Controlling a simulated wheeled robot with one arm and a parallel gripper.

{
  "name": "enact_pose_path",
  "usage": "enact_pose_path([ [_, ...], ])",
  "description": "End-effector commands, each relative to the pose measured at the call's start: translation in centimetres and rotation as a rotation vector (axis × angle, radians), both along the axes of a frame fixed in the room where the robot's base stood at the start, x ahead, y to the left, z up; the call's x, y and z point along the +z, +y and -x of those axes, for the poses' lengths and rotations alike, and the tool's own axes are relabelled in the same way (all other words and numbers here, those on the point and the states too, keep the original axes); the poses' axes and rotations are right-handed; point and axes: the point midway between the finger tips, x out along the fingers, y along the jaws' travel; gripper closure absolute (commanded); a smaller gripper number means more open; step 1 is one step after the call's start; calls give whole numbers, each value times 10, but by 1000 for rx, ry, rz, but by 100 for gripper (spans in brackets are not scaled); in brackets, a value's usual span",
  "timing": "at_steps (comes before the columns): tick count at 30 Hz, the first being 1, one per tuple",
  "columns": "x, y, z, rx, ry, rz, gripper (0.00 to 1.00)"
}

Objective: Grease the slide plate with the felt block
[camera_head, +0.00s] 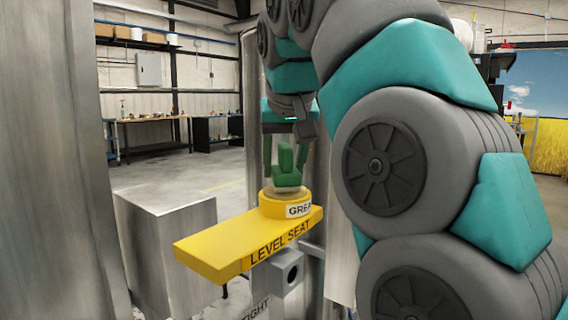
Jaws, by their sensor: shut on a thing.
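My gripper (286,152) points down in the middle of the picture, with its fingers around the upright part of a green block (287,179). I take this to be the felt block; its underside is hidden. The block is at the mouth of a round yellow pot (272,208) with a pale top, lettered "GREA", the rest of the word out of sight. I cannot tell whether the block touches the pot's contents. The pot stands on a yellow shelf (215,251) lettered "LEVEL SEAT". I cannot make out a slide plate for sure.
A grey metal box (165,250) stands left of the shelf. A small grey block with a hole (279,272) is below the shelf. A tall metal panel (62,160) fills the left edge. My arm covers much of the right side. Workbenches (150,132) stand far back.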

Motion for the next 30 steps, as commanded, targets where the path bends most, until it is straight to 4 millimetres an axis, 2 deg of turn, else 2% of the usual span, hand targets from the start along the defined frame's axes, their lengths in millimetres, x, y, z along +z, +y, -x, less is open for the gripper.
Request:
enact_pose_path([
  [30, -7, 0, 0, 0, -1, 0, 89],
])
